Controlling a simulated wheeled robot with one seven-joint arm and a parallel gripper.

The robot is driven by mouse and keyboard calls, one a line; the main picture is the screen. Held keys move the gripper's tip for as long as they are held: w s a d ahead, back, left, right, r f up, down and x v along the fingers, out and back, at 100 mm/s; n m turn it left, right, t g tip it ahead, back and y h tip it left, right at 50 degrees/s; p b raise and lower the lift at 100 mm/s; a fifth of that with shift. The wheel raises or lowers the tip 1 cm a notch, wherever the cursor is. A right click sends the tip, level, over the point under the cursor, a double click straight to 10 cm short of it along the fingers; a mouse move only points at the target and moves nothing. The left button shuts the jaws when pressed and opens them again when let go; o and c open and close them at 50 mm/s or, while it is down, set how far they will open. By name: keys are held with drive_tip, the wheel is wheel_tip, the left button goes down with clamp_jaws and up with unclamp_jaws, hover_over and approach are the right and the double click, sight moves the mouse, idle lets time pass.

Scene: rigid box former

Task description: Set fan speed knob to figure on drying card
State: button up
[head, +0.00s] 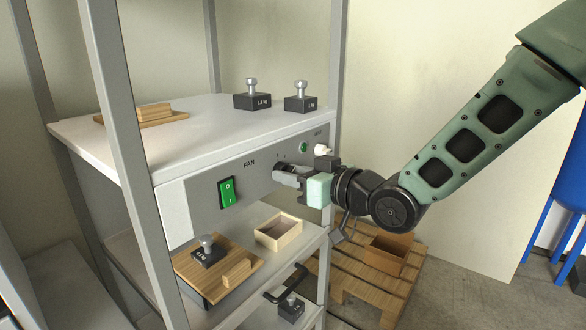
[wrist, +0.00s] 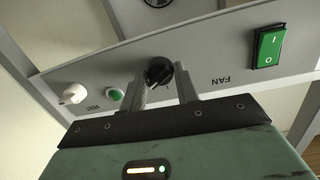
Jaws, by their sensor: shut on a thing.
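The black fan speed knob (wrist: 158,72) sits on the grey control panel (wrist: 205,83), beside the FAN label. My gripper (wrist: 163,86) has one finger on each side of the knob and is shut on it. In the head view my gripper (head: 288,174) reaches the panel front from the right and hides the knob. The pointer and most scale marks around the knob are too small or covered to read. I cannot make out a drying card in either view.
A green rocker switch (head: 227,192), a green button (head: 303,147) and a white knob (head: 323,150) share the panel. Weights (head: 252,96) stand on top. Below are a wooden board (head: 218,270) and an open box (head: 278,232). Grey uprights (head: 138,150) frame the rack.

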drive_tip(key=m+p, duration=0.3)
drive_tip(key=m, duration=0.2)
drive_tip(key=shift+g, duration=0.4)
drive_tip(key=shift+m+p, duration=0.3)
drive_tip(key=o, duration=0.9)
drive_tip(key=shift+o, duration=0.2)
drive_tip(key=shift+d+y, duration=0.1)
drive_tip(key=shift+y, duration=0.2)
drive_tip(key=b+v, duration=1)
drive_tip(key=v, duration=0.7)
drive_tip(key=shift+s, duration=0.15)
